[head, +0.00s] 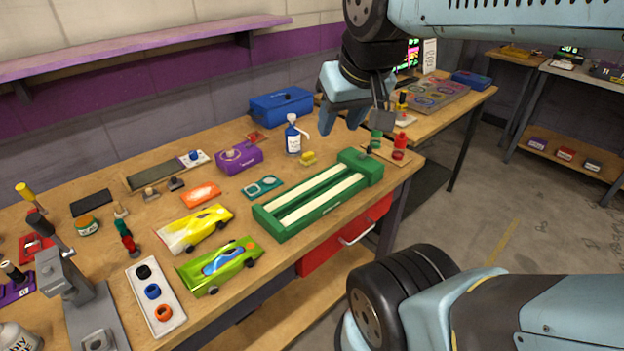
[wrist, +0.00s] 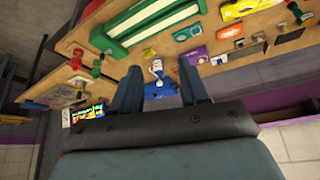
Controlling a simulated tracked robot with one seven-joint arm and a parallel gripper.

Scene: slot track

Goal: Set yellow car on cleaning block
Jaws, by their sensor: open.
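The yellow car (head: 197,229), with a pale patterned end, sits on the workbench left of centre, just behind a green car (head: 220,264). The yellow car also shows at the top right of the wrist view (wrist: 243,9). A long green block with two pale strips (head: 318,195), which looks like the cleaning block, lies right of both cars with nothing on it. It is at the top of the wrist view (wrist: 150,20). My gripper (head: 341,125) is open and empty, raised above the bench's far right part. Its two fingers (wrist: 160,72) show apart in the wrist view.
A blue-and-white bottle (head: 293,137), a purple box (head: 239,157) and a blue toolbox (head: 281,105) stand behind the block. Red and green small bottles (head: 399,144) stand at its right end.

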